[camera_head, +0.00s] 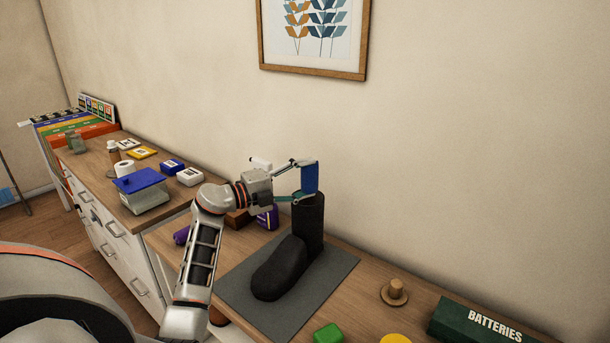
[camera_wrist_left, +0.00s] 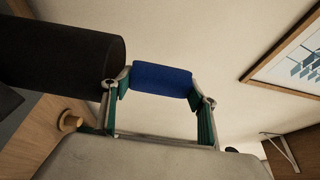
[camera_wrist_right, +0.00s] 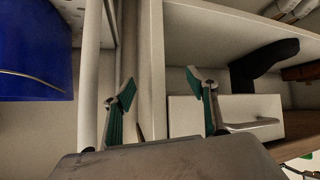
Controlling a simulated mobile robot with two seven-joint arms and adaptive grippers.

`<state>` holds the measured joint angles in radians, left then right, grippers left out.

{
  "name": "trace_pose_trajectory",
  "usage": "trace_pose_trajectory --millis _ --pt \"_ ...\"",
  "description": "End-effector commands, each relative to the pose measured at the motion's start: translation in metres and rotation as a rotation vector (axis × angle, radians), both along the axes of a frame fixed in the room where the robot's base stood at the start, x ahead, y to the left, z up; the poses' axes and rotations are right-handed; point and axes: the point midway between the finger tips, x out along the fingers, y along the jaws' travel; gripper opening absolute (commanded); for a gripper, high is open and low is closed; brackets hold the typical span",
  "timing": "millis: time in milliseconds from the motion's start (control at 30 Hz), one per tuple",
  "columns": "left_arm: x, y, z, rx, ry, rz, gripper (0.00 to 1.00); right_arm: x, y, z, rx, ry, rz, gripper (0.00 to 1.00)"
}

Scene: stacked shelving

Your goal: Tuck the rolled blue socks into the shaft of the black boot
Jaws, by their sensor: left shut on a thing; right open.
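The black boot (camera_head: 311,222) stands upright on a grey mat (camera_head: 329,285), its toe toward the front left. My left gripper (camera_head: 301,180) is shut on the rolled blue socks (camera_head: 310,176) and holds them upright right over the top of the boot shaft. In the left wrist view the socks (camera_wrist_left: 161,80) sit between both fingers, beside the rim end of the dark shaft (camera_wrist_left: 60,58). I cannot tell whether the socks touch the rim; the shaft opening is hidden. My right gripper (camera_wrist_right: 160,88) is open and empty, away from the boot, in front of white shelving or cabinet parts.
A purple item (camera_head: 267,217) stands behind the boot. A wooden peg piece (camera_head: 395,292), a green block (camera_head: 328,333), a yellow disc (camera_head: 395,339) and a green batteries box (camera_head: 480,324) lie right of the mat. The wall is close behind. In the right wrist view a blue object (camera_wrist_right: 35,50) is at left.

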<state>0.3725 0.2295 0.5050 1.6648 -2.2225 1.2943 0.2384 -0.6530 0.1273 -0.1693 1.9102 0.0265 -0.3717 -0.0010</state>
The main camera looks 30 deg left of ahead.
Motion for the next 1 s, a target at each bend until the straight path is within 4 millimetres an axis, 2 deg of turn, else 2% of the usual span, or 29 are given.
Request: trace_pose_trajectory --millis 367,400,433,467,1000 --pt "0.0 -0.0001 -0.0025 0.0 0.001 0.0 0.43 -0.0014 0.0035 -0.0004 0.005 0.002 0.001 0.58" --pt "0.0 -0.0001 -0.0025 0.0 0.001 0.0 0.69 -0.0013 0.004 -0.0004 0.007 0.002 0.0 0.58" --pt "0.0 -0.0001 -0.0026 0.0 0.001 0.0 0.76 -0.0013 0.0043 -0.0003 0.008 0.002 -0.001 0.58" --pt "0.0 -0.0001 -0.0028 -0.001 0.002 0.0 0.78 -0.0014 0.0048 -0.0002 0.008 0.002 -0.002 0.58" --pt "-0.0003 -0.0008 -0.0098 -0.003 0.015 -0.002 0.78 -0.0017 0.0052 -0.0009 0.011 0.004 -0.005 0.58"
